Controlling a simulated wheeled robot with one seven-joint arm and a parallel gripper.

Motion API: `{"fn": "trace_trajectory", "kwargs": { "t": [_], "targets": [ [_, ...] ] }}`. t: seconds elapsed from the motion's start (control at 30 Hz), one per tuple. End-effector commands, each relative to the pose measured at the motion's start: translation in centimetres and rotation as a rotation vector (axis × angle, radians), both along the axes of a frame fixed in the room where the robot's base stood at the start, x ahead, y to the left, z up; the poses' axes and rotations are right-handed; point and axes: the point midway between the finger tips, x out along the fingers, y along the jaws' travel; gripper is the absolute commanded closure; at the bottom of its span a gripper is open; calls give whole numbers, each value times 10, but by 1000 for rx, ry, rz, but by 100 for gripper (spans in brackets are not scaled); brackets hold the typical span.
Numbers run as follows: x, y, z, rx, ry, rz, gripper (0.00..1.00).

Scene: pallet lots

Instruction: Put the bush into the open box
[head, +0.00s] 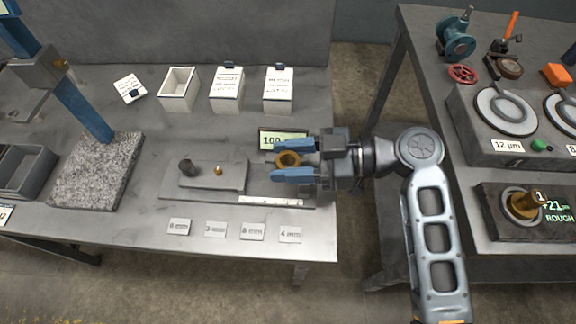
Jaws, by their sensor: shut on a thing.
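The open box (165,103) is a small white box with no lid, standing at the back of the bench, up and left of my gripper. Its inside looks empty.
Two closed, labelled white boxes (227,90) (278,90) stand right of the open box. A white lid or card (130,88) lies left of it. A fixture plate (215,174) with two small posts is left of my gripper. A blue column stand on granite (95,170) is further left.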

Motion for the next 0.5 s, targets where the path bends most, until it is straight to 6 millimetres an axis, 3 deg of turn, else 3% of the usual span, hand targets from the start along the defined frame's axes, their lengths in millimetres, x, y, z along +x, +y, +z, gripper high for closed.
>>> {"fn": "trace_trajectory", "kwargs": {
  "t": [0.3,0.5],
  "targets": [
    [2,2,-33,0,2,0,89],
    [2,2,-37,0,-2,-1,89]
  ]
}}
